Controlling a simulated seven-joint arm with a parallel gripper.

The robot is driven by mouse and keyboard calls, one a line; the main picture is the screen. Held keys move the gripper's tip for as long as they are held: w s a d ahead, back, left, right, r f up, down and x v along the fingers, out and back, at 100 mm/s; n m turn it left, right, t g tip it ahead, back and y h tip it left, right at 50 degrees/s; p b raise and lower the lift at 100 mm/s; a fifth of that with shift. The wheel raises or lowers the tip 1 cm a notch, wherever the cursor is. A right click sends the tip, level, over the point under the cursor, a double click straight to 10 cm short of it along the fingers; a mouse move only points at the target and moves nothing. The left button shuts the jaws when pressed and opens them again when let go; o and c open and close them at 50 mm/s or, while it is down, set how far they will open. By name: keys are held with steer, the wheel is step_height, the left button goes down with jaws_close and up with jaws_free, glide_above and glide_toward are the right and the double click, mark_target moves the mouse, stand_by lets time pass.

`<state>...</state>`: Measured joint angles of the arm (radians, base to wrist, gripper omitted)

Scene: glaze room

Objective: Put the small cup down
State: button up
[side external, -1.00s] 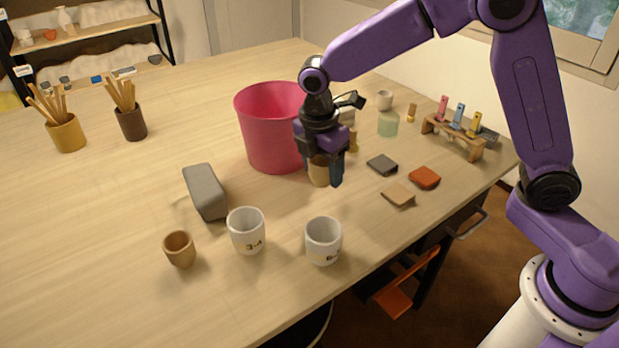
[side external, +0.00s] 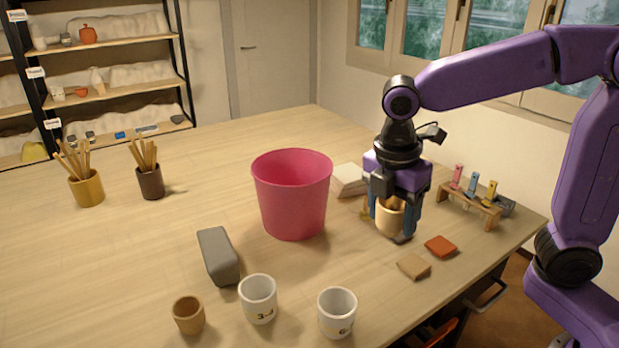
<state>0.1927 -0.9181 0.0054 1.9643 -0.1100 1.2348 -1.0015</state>
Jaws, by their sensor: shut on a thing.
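My gripper (side external: 395,222) is shut on a small tan cup (side external: 390,216), with its blue fingers on either side. The cup is upright, to the right of the pink bucket (side external: 291,205). It is over or just above a dark grey tile (side external: 402,239), mostly hidden beneath it. I cannot tell whether the cup touches the tile. Another small tan cup (side external: 188,316) stands at the front left, beside two white mugs (side external: 258,300) (side external: 337,314).
A red-orange tile (side external: 441,246) and a tan tile (side external: 414,266) lie in front of the gripper. A wooden rack (side external: 470,210) with coloured pieces stands right. A grey block (side external: 218,256) lies left of the bucket. Brush pots (side external: 86,190) (side external: 150,183) stand far left, with bare table between.

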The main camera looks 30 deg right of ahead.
steer(key=w+a+r+n, duration=0.1)
steer(key=w+a+n, duration=0.15)
steer(key=w, duration=0.45)
steer(key=w+a+r+n, duration=0.2)
steer(key=w+n, duration=0.2)
steer(key=w, duration=0.4)
steer(key=n, duration=0.2)
glide_toward(293, 195)
steer(key=s+d, duration=0.2)
steer(key=w+d+f+n+t+y, duration=0.1)
steer(key=w+d+f+n, duration=0.25)
steer(key=w+n, duration=0.4)
steer(key=shift+m, duration=0.8)
steer(key=f, duration=0.5)
steer(key=w+f, duration=0.1)
steer(key=f, duration=1)
steer(key=shift+w, duration=0.35)
steer(key=shift+f, duration=0.25)
steer(key=o, duration=1.1)
steer(key=shift+r, duration=0.15)
steer(key=r, duration=0.4)
steer(key=s+r, duration=0.1)
steer(key=r, duration=0.7)
steer(key=shift+s+a, duration=0.1)
steer(key=shift+s, duration=0.1)
